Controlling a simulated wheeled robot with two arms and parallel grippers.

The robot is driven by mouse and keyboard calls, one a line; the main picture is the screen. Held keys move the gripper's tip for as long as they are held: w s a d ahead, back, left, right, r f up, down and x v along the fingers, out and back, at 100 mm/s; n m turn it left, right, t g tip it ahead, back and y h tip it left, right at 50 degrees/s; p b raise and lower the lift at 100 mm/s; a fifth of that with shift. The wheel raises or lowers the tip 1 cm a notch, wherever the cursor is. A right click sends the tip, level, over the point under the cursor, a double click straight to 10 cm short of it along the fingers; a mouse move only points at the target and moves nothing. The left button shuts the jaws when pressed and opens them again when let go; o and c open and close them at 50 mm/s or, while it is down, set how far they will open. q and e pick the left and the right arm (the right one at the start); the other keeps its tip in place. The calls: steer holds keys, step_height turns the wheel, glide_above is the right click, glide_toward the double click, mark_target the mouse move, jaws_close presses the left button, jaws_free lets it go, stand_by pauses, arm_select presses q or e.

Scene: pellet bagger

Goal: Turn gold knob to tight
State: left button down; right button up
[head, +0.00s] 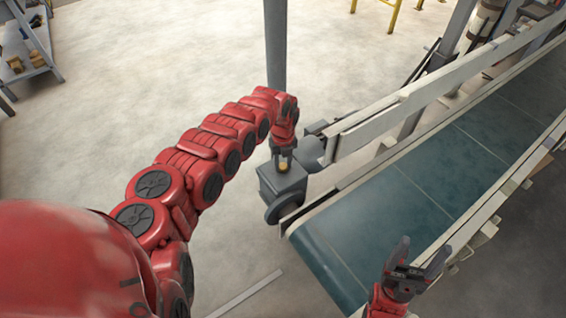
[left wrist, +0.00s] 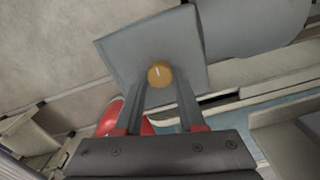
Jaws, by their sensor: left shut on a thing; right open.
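The gold knob (head: 283,165) sits on top of a grey box (head: 290,184) at the near end of the conveyor. In the left wrist view the knob (left wrist: 160,74) is round, with a short white mark on its face. My left gripper (head: 283,158) reaches down over the box from above and is shut on the knob. In the left wrist view its two fingers stand on either side of the knob. My right gripper (head: 418,262) is open and empty, above the belt's right edge.
The conveyor's blue-green belt (head: 400,205) runs from the lower middle to the upper right between pale rails (head: 420,95). A grey post (head: 275,45) rises behind my left gripper. A shelf (head: 30,45) stands at the far left.

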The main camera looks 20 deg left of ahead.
mark_target(283, 166)
arm_select(q)
steer(key=c, duration=0.5)
jaws_free()
steer(key=shift+r, duration=0.1)
step_height(283, 166, up, 17)
steer(key=p, duration=0.2)
steer(key=shift+p, duration=0.35)
